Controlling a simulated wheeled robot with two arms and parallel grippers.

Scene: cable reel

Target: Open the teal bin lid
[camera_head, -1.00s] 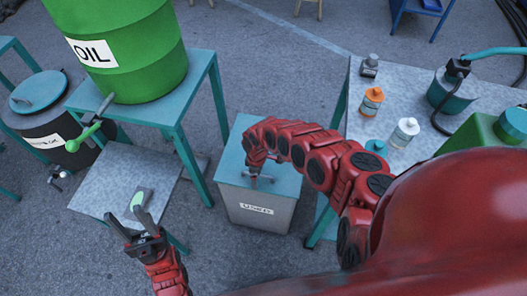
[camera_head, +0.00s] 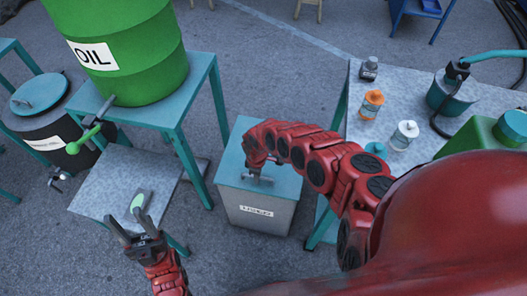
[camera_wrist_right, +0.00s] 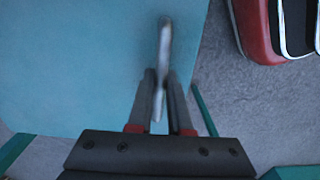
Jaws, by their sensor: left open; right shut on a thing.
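The teal bin lid (camera_head: 232,160) lies flat on the grey bin labelled "USED" (camera_head: 257,208), in the middle of the head view. The lid also fills the upper left of the right wrist view (camera_wrist_right: 70,65). My right gripper (camera_head: 258,168) reaches down over the lid. Its fingers (camera_wrist_right: 160,95) are shut on the lid's thin grey handle (camera_wrist_right: 164,48). My left gripper (camera_head: 134,220) is open and empty, in front of the low metal table and well to the left of the bin.
A green oil drum (camera_head: 135,45) stands on a teal stand (camera_head: 205,70) behind left. A low table (camera_head: 100,185) is left of the bin. A workbench (camera_head: 415,90) with bottles stands close on the right. Space above the lid is free apart from my arm.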

